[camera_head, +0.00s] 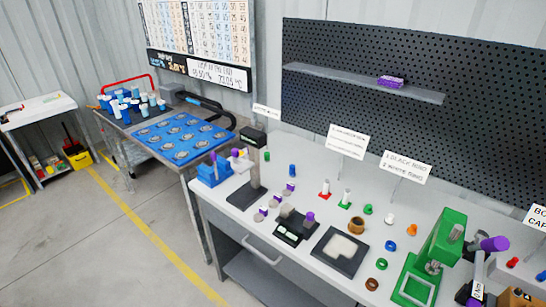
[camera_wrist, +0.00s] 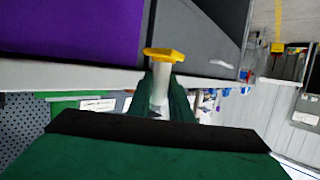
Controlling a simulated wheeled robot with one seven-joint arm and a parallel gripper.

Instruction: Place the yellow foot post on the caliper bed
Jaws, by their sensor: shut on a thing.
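In the wrist view my gripper (camera_wrist: 164,84) is shut on the yellow foot post. It is a white post (camera_wrist: 159,88) with a yellow hexagonal foot (camera_wrist: 165,54) at the end away from the gripper. The foot is free beyond the fingertips, close to a large purple surface (camera_wrist: 70,30) and a grey surface (camera_wrist: 208,40). I cannot tell whether it touches either. In the head view neither my gripper nor this post can be made out. A low black device (camera_head: 294,228) on the white bench may be the caliper bed; I cannot tell for certain.
White posts with a red foot (camera_head: 325,188) and a green foot (camera_head: 346,198) stand on the bench. A black gauge stand (camera_head: 250,194), a black tray (camera_head: 340,250) and a green press (camera_head: 442,252) are nearby. Small coloured rings lie between tray and press.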

